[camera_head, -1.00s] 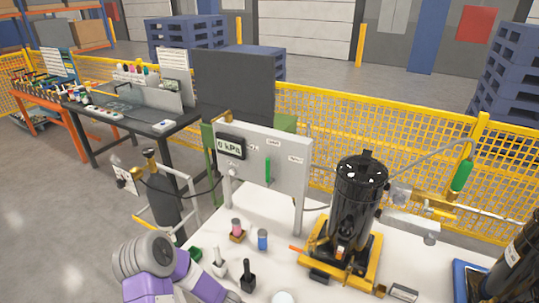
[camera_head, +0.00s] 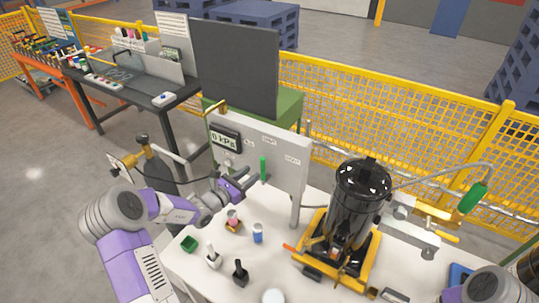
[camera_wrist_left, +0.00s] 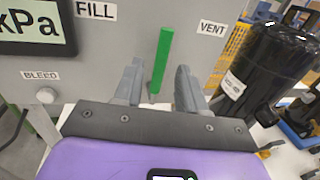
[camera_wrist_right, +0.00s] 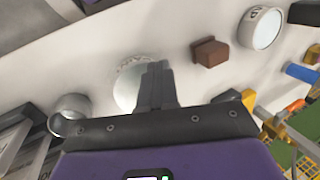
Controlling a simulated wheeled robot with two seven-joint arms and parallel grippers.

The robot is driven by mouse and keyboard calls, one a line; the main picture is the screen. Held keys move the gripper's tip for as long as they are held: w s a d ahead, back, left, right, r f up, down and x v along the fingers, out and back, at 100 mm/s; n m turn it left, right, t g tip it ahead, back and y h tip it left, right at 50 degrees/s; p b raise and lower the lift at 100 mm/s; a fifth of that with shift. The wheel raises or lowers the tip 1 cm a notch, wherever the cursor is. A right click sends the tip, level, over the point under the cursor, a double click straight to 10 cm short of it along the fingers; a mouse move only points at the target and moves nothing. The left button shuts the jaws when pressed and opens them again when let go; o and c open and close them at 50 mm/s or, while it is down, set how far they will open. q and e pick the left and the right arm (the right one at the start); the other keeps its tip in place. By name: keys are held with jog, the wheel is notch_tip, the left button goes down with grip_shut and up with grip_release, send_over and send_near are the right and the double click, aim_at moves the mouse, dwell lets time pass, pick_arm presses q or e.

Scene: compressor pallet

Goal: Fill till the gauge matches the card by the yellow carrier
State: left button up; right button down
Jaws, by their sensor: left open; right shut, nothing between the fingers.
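The grey panel (camera_head: 285,160) bears a gauge display (camera_head: 224,138) reading in kPa; its digit is too blurred to be sure. A green lever (camera_wrist_left: 161,60) stands upright between the FILL and VENT labels. My left gripper (camera_wrist_left: 157,88) is open at the panel, its fingers on either side of the lever and apart from it. The yellow carrier (camera_head: 309,248) holds the black compressor (camera_head: 361,200). A small dark-framed card (camera_head: 394,294) lies near the carrier's front, unreadable. My right gripper (camera_wrist_right: 156,88) is shut and empty over the table, outside the head view.
A pink-topped item (camera_head: 232,218), a blue can (camera_head: 258,233), a green box (camera_head: 190,243) and small white and black stands sit on the white table's left. A gas cylinder (camera_head: 155,170) stands beyond it. A hose with a green handle (camera_head: 473,197) arches at right.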

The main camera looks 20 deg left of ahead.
pick_arm(q)
send_over(263, 182)
jog(key=shift+w+a+r, duration=0.1)
jog(key=shift+w+a, duration=0.1)
jog(key=shift+w, duration=0.15)
grip_shut()
